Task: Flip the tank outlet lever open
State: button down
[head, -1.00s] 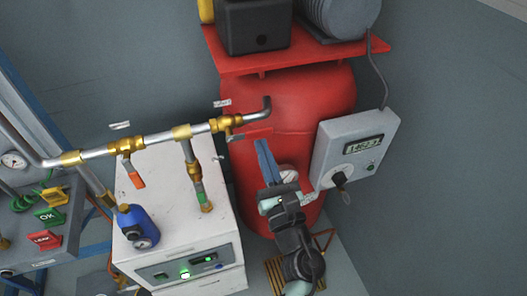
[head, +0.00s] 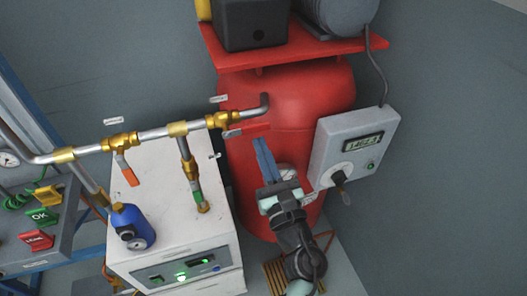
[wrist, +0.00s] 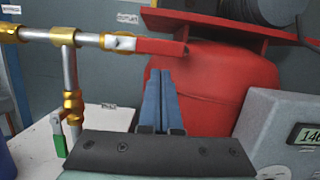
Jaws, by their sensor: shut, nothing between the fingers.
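The tank outlet lever (head: 255,130) has a flat red handle on a brass valve (head: 222,120) in the pipe beside the red tank. Its handle lies roughly in line with the pipe, pointing right. In the wrist view the lever (wrist: 157,46) spans above my fingers, with a small label (wrist: 127,18) behind its valve. My gripper (head: 260,143) is shut and empty, its blue fingers pointing up just below the handle's outer part. The fingertips also show in the wrist view (wrist: 160,72), a little below the handle; I cannot tell whether they touch it.
The red tank (head: 310,95) stands behind the lever. A grey box with a display (head: 355,145) is to the right. A white cabinet (head: 170,230) stands lower left, with an orange-handled valve (head: 127,172) and a green-handled valve (head: 197,195) above it.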

jog(key=w+f+b+v, duration=0.1)
jog(key=f+b+v, duration=0.1)
jog(key=v, duration=0.9)
jog(key=d+r+m+t+h, duration=0.2)
jog(key=r+m+t+h, duration=0.25)
jog(key=r+m, duration=0.9)
jog(key=d+r+m+t+h, duration=0.3)
jog(key=r+m+h, duration=0.3)
jog(key=r+m, duration=0.8)
jog(key=s+a+r+m+y, duration=0.2)
jog(key=s+a+r+m, duration=0.15)
jog(key=r, duration=0.35)
jog(key=s+a+r+m+y, duration=0.1)
jog(key=s+a+r+m, duration=0.1)
jog(key=r+m, duration=0.35)
jog(key=s+a+r+m+y, duration=0.2)
jog(key=s+a+r+m, duration=0.1)
jog(key=r, duration=0.4)
notch_tip(320, 180, up, 15)
jog(key=w+p, duration=0.1)
jog(key=p, duration=1.4)
jog(key=shift+d+h, duration=0.2)
jog(key=shift+h, duration=0.25)
jog(key=shift+m, duration=0.25)
